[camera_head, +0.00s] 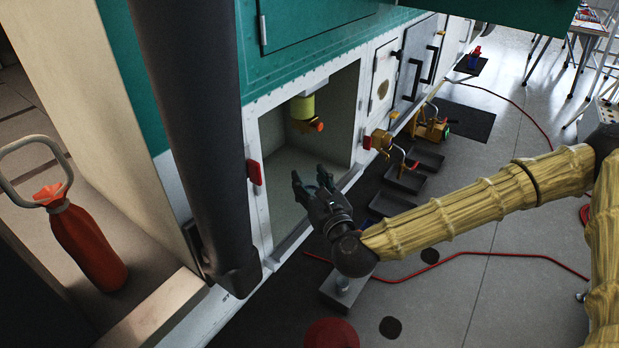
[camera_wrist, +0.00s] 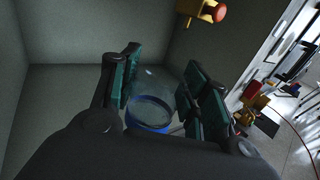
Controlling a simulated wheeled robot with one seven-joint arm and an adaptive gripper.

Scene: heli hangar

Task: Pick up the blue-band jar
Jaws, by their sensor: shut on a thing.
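The blue-band jar (camera_wrist: 150,110) is clear, with a blue ring low on its side. In the wrist view it sits between the two teal-padded fingers of my gripper (camera_wrist: 162,88), which is shut on it. In the head view my gripper (camera_head: 316,184) is at the front opening of a white-framed compartment (camera_head: 283,190). I cannot make out the jar in the head view; the fingers seem to hide it. Whether its base touches anything is hidden.
A yellow-green fitting with an orange knob (camera_head: 303,112) hangs inside the compartment's upper part. Red latches (camera_head: 254,172) flank the opening. A dark thick column (camera_head: 195,130) stands left, with a red extinguisher (camera_head: 88,245) beyond. Grey trays (camera_head: 405,178) and a red hose (camera_head: 470,255) lie on the floor.

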